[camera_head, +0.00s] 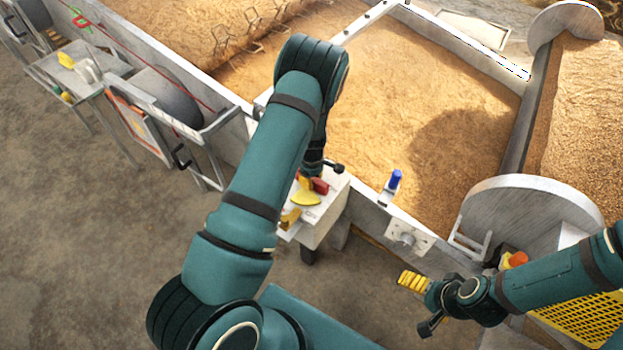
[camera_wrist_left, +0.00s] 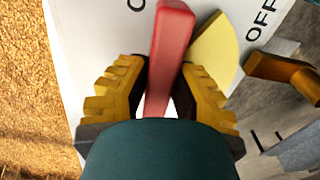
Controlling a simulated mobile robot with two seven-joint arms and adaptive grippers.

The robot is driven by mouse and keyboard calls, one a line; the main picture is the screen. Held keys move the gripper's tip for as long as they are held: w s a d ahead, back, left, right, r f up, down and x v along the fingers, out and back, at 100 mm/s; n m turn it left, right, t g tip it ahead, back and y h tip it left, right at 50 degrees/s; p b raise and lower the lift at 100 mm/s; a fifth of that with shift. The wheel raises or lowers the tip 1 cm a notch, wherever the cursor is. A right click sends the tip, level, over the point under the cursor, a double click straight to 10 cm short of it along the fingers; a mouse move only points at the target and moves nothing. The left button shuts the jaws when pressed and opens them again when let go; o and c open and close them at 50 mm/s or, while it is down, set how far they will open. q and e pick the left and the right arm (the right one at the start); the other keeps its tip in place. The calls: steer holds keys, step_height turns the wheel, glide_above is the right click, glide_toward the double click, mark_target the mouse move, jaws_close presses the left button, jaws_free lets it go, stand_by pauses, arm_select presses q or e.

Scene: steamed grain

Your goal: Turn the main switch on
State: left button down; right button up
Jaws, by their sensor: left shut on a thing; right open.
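The main switch is on a white box (camera_head: 325,208) at the vat's near wall. Its red handle (camera_head: 320,186) shows beside a yellow plate (camera_head: 306,198). In the left wrist view the red handle (camera_wrist_left: 166,50) stands between the yellow fingers of my left gripper (camera_wrist_left: 160,92), which is shut on it. The yellow plate (camera_wrist_left: 213,52) lies just right of the handle, near the printed "OFF". Another label at the upper left is cut off, with only an "O" visible. My right gripper (camera_head: 418,302) is open and empty at the lower right, away from the switch.
A large vat of grain (camera_head: 400,110) lies behind the box. A blue knob (camera_head: 395,180) stands on its rim to the right. An orange-red button (camera_head: 517,259) and yellow mesh (camera_head: 580,325) are near my right arm. Bare floor (camera_head: 90,230) is at left.

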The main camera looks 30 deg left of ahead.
arm_select(q)
steer(key=shift+s+f, duration=0.1)
steer(key=c, duration=0.8)
jaws_free()
step_height(320, 180, up, 12)
steer(key=shift+r, duration=0.1)
